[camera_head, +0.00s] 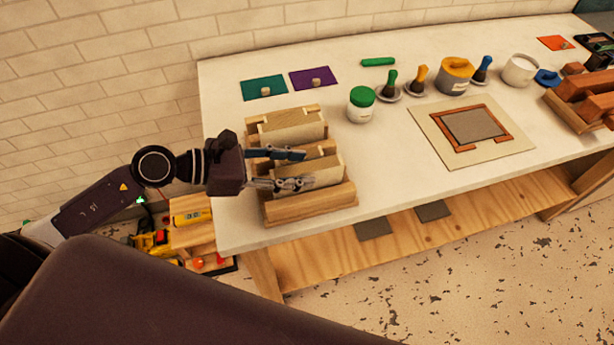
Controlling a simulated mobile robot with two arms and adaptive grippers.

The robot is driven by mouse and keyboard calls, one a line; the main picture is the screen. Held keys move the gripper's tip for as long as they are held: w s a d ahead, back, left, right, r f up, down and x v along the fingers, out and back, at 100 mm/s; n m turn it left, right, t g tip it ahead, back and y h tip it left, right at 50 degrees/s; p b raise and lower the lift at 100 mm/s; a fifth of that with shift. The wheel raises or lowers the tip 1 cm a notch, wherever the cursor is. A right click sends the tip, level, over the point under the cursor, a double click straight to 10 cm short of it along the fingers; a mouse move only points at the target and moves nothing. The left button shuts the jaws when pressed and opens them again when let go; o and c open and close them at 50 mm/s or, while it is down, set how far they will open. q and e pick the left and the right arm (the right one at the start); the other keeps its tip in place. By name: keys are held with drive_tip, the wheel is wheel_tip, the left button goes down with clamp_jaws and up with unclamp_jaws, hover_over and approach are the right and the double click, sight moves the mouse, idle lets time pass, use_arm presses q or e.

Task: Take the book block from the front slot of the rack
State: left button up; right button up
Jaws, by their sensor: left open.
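The wooden rack (312,204) stands at the left end of the white table. A pale book block (328,175) sits in its front slot, partly covered by my gripper. Another pale book block (292,127) sits in a slot farther back. My left gripper (308,169) comes in from the left at the front block. Its fingers are apart, one toward the back and one across the front block's near face. I cannot tell whether either finger touches the block. My right gripper is not in view.
On the white table (390,172) are a green-lidded jar (362,103), several brushes in dishes, a yellow tub (455,75) and a framed board (471,125). A crate of brown blocks (567,110) stands at the right. The table between rack and board is clear.

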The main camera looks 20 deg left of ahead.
use_arm(q)
drive_tip(key=shift+w+d+f, duration=0.2)
drive_tip(key=shift+d, duration=0.2)
clamp_jaws()
drive_tip(key=shift+r, duration=0.1)
